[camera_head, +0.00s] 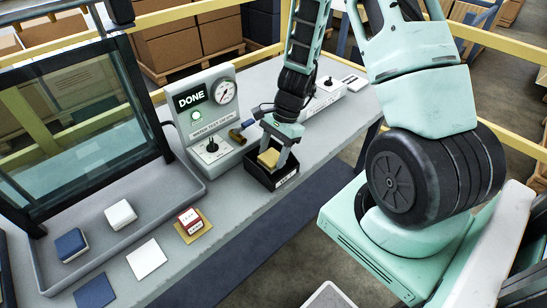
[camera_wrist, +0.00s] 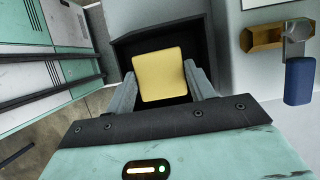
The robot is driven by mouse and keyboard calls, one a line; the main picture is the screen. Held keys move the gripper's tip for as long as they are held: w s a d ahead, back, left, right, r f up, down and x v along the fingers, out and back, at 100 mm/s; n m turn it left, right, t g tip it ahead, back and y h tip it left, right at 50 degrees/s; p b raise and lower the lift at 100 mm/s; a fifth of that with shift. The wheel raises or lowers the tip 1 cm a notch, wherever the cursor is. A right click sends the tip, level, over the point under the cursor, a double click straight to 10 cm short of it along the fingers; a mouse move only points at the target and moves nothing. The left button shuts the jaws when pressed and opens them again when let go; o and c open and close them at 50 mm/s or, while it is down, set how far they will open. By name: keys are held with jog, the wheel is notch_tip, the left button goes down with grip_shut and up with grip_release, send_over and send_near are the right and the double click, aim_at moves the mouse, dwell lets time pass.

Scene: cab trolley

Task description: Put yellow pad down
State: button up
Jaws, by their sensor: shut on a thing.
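The yellow pad (camera_wrist: 160,75) is held between the two fingers of my gripper (camera_wrist: 160,82) in the wrist view. In the head view my gripper (camera_head: 273,150) points down over a small black open box (camera_head: 262,177) on the bench, and the yellow pad (camera_head: 268,157) shows at the box's opening. The box's dark walls (camera_wrist: 122,47) surround the pad in the wrist view. Whether the pad touches the box floor cannot be told.
A grey panel with a gauge and a lit DONE sign (camera_head: 190,99) stands behind the box. A red-and-white block (camera_head: 189,219) sits on a tan square. A blue block (camera_head: 70,245) and white block (camera_head: 121,214) are in the tray (camera_head: 168,203).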

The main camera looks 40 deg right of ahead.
jog(key=shift+f, duration=1.05)
jog(key=shift+f, duration=0.1)
jog(key=o, duration=0.7)
